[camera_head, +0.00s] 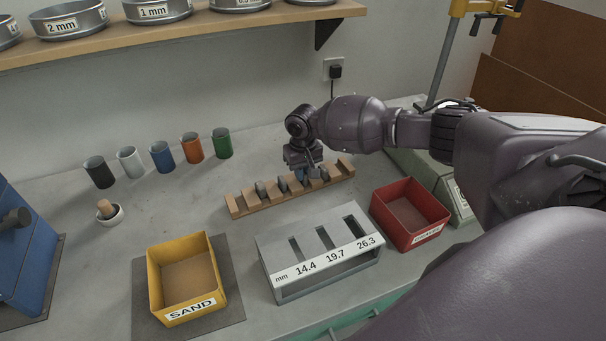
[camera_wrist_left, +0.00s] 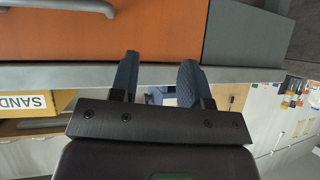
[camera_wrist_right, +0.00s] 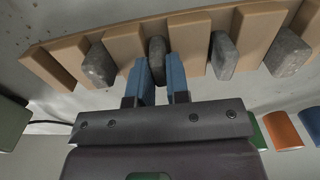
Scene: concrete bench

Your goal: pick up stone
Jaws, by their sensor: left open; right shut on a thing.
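A wooden slotted rack (camera_head: 236,206) stands on the bench with several grey stones standing in its slots, among them one stone (camera_head: 260,190) near its left end. My right gripper (camera_head: 303,174) is down at the rack. In the right wrist view its blue fingers (camera_wrist_right: 162,75) are shut on a dark grey stone (camera_wrist_right: 157,50), between two wooden dividers. Other stones (camera_wrist_right: 99,64) stand in neighbouring slots, apart from the fingers. My left gripper (camera_wrist_left: 158,82) is open and empty, facing the bench edge; it is outside the head view.
A grey gauge block (camera_head: 318,235) with labelled slots stands in front of the rack. A red bin (camera_head: 382,213) is to its right and a yellow SAND bin (camera_head: 154,281) to its left. Coloured cups (camera_head: 162,157) stand behind. The bench left of the rack is mostly clear.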

